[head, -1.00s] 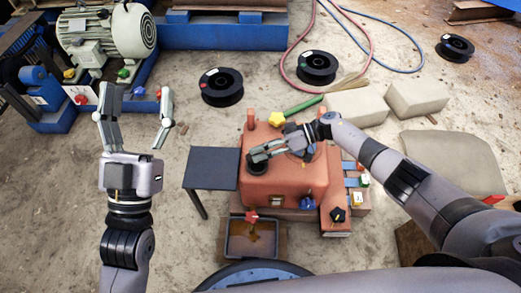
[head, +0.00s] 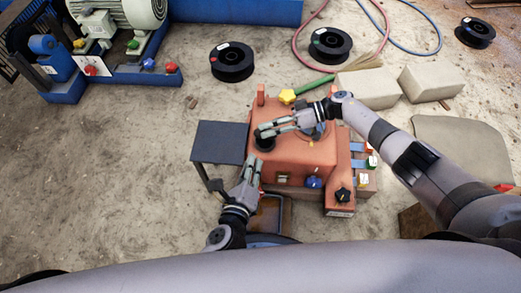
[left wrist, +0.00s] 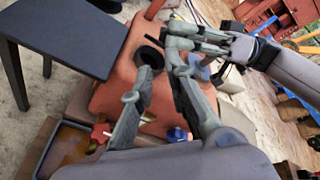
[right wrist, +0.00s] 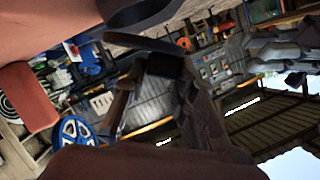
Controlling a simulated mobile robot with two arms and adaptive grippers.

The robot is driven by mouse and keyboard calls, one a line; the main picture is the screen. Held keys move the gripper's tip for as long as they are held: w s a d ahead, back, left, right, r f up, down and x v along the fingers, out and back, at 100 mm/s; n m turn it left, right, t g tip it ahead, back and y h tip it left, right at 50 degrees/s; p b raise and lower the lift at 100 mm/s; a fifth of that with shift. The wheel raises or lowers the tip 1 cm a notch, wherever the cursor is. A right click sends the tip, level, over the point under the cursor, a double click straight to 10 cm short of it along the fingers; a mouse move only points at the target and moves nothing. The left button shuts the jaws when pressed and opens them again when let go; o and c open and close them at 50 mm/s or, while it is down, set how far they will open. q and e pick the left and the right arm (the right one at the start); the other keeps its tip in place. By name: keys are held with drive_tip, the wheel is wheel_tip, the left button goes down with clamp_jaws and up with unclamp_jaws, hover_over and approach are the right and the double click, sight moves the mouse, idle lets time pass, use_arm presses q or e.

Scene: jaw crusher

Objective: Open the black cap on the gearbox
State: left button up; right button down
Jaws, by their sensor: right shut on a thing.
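The orange gearbox (head: 310,152) stands on the floor in the middle of the head view. Its black cap (head: 265,145) is at the top left of the housing, and a round black shape there shows in the left wrist view (left wrist: 149,57). My right gripper (head: 264,131) reaches in from the right and is shut on the black cap; a dark disc (right wrist: 150,42) shows at its fingers in the right wrist view. My left gripper (head: 251,168) is open and empty at the gearbox's front left, below the cap. Its spread fingers (left wrist: 155,95) show in the left wrist view.
A dark small table (head: 219,142) stands left of the gearbox. A tray (head: 270,215) sits in front, partly hidden by my left arm. A yellow knob (head: 287,96), blue knob (head: 313,182) and black knob (head: 343,195) stick out around the gearbox.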

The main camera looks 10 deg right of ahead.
use_arm(q)
drive_tip(key=s+f+m, duration=0.1)
drive_tip(key=m, duration=0.1)
drive_tip(key=s+f+m+y, duration=0.1)
drive_tip(key=f+m, duration=0.1)
drive_tip(key=m, duration=0.1)
drive_tip(key=s+d+f+m, duration=0.1)
drive_tip(key=f+m, duration=0.1)
drive_tip(key=shift+s, duration=0.25)
clamp_jaws()
use_arm(e)
drive_tip(key=shift+w+d+r, duration=0.1)
drive_tip(key=shift+w+r, duration=0.05)
drive_tip(key=shift+w, duration=0.15)
use_arm(q)
drive_tip(key=shift+m+y, duration=0.3)
drive_tip(key=shift+m, duration=0.6)
drive_tip(key=x, duration=0.9)
drive_tip(key=shift+d+f, duration=0.15)
drive_tip(key=shift+f, duration=0.25)
drive_tip(key=shift+w+d+r, duration=0.15)
drive_tip(key=shift+w+r, duration=0.5)
drive_tip(key=shift+r, duration=0.1)
drive_tip(key=shift+w+d+r, duration=0.1)
drive_tip(key=shift+w+r, duration=0.55)
drive_tip(key=shift+r, duration=0.1)
